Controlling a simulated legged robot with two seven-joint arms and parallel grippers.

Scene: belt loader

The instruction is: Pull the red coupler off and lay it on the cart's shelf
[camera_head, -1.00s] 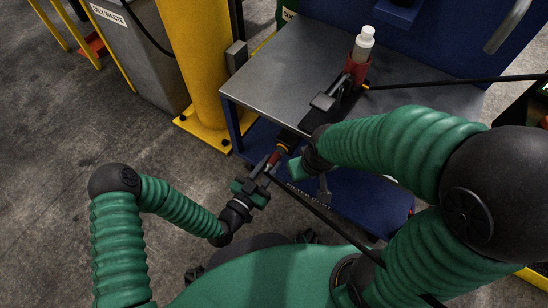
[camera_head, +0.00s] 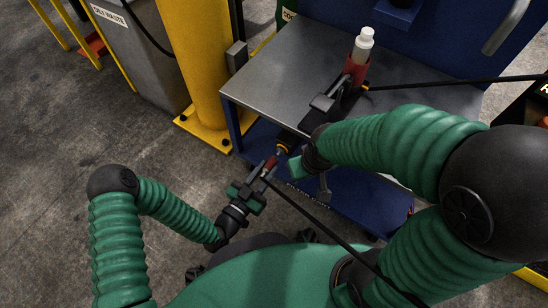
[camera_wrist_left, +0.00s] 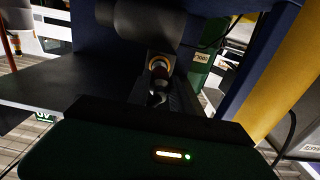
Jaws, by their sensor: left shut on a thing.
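The red coupler (camera_head: 271,162) is at the front of my left gripper (camera_head: 258,182), which is shut on it below the cart's top. A black hose trails from it toward the lower right. Just beyond it is a fitting with an orange ring (camera_head: 283,149), and a short gap shows between the two. The ringed fitting (camera_wrist_left: 159,64) also shows in the left wrist view, above my gripper's dark body. My right gripper (camera_head: 310,170) is beside the fitting; its grip is hidden by its own wrist. The blue cart has a grey metal top (camera_head: 280,65) and a blue lower shelf (camera_head: 350,200).
On the cart top stand a white-capped bottle in a red holder (camera_head: 356,68) and a black tool (camera_head: 335,98). A yellow post (camera_head: 195,60) and a grey oily-waste bin (camera_head: 135,55) stand at the left. A dark hose crosses the top to the right.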

